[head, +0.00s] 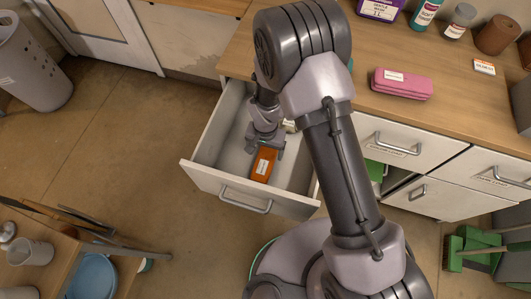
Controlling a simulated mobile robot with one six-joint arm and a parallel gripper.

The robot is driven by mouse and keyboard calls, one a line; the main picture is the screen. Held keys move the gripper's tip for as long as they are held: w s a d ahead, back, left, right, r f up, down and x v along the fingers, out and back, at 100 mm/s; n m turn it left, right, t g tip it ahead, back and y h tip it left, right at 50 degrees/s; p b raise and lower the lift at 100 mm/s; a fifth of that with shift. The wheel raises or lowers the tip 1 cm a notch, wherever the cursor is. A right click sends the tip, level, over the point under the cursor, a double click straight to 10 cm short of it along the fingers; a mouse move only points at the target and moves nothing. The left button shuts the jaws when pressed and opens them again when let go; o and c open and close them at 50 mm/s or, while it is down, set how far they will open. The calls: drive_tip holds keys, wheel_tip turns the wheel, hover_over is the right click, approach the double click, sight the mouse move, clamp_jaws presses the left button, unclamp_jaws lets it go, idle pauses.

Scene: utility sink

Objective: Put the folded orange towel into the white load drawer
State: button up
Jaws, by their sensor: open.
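The folded orange towel (263,164), with a white label, lies inside the pulled-out white drawer (210,184), near its front panel. My gripper (264,148) is open and reaches down into the drawer, at the back end of the towel. The towel's far end is partly hidden by the gripper. I cannot tell whether the fingers touch it. A small pale item (290,126) shows behind the gripper, partly hidden by my arm.
A folded pink towel (402,84) and several bottles and jars stand on the wooden counter (360,108). Closed white drawers (405,140) are to the right. A cart with a blue bowl (92,276) is at the lower left.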

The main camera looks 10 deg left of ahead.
wheel_tip(320, 180, up, 5)
drive_tip(key=shift+r+p, duration=0.2)
drive_tip(key=shift+p, duration=0.45)
wheel_tip(320, 180, up, 8)
drive_tip(key=r, duration=0.1)
hover_over(266, 158)
drive_tip(key=w+d, duration=0.2)
drive_tip(key=w, duration=0.1)
drive_tip(key=s+d+r+m+t+y, duration=0.1)
drive_tip(key=d+r, duration=0.3)
drive_tip(key=r, duration=0.4)
drive_tip(key=d+r+m+t, duration=0.1)
drive_tip(key=d+r, duration=0.3)
drive_tip(key=r, duration=0.3)
drive_tip(key=s+d+r+t, duration=0.2)
drive_tip(key=s+d+r, duration=0.2)
drive_tip(key=s+r, duration=0.2)
drive_tip(key=s+d+r+m+t+y, duration=0.1)
drive_tip(key=s+d+r, duration=0.4)
drive_tip(key=s+r, duration=0.2)
drive_tip(key=shift+s+d+r+m+t, duration=0.2)
drive_tip(key=shift+s+m+t, duration=0.15)
drive_tip(key=shift+s, duration=0.45)
